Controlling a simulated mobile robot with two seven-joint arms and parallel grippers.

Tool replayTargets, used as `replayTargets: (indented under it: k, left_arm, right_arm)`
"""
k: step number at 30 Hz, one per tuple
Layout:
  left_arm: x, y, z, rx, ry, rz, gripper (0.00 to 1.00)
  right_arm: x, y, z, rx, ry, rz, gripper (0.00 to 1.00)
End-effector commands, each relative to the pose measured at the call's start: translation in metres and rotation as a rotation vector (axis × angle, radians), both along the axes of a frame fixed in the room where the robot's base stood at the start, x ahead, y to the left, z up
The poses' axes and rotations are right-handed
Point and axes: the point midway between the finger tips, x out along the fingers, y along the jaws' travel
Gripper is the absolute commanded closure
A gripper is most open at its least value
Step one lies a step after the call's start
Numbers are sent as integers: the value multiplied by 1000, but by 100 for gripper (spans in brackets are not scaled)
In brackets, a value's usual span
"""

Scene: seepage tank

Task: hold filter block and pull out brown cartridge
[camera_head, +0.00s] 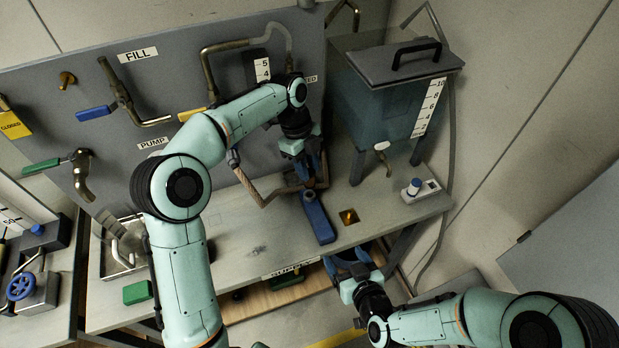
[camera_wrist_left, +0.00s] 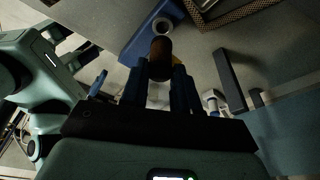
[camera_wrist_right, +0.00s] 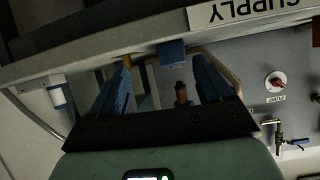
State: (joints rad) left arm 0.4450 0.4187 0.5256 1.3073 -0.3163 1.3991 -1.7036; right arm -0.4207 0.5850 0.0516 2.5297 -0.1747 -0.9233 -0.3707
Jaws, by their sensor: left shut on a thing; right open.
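The blue filter block (camera_head: 318,218) lies on the bench near its front edge. In the left wrist view the block (camera_wrist_left: 140,44) shows a pale round socket (camera_wrist_left: 163,27). My left gripper (camera_head: 306,172) is above the block, shut on the brown cartridge (camera_wrist_left: 160,58). The cartridge seems clear of the socket; its upper part is hidden between the fingers. My right gripper (camera_head: 348,262) is open and empty, in front of the bench edge and apart from the block. The right wrist view shows the block (camera_wrist_right: 172,54) between the spread fingers (camera_wrist_right: 163,82), farther off.
A tank (camera_head: 380,100) on legs stands at the back right. A small white unit with a blue-topped knob (camera_head: 415,187) sits right of the block. Bent pipe (camera_head: 257,198) runs close to my left gripper.

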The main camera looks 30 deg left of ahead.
Motion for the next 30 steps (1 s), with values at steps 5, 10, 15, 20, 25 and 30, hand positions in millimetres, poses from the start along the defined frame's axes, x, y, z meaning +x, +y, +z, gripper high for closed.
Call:
replayTargets:
  k: [5,10,15,20,25,30]
  left_arm:
    - [0,0,0,0,0,0,100]
    - [0,0,0,0,0,0,100]
    - [0,0,0,0,0,0,100]
    - [0,0,0,0,0,0,100]
    - [0,0,0,0,0,0,100]
    - [0,0,0,0,0,0,100]
  right_arm:
    - [3,-22,-30,-26,105,-63,21]
    - [2,-42,-58,-48,208,-124,21]
    - [-2,-63,-85,-66,311,-185,21]
    - [-9,-82,-109,-81,409,-244,21]
    - [-19,-103,-134,-94,519,-311,21]
    - [-32,-123,-158,-102,630,-380,21]
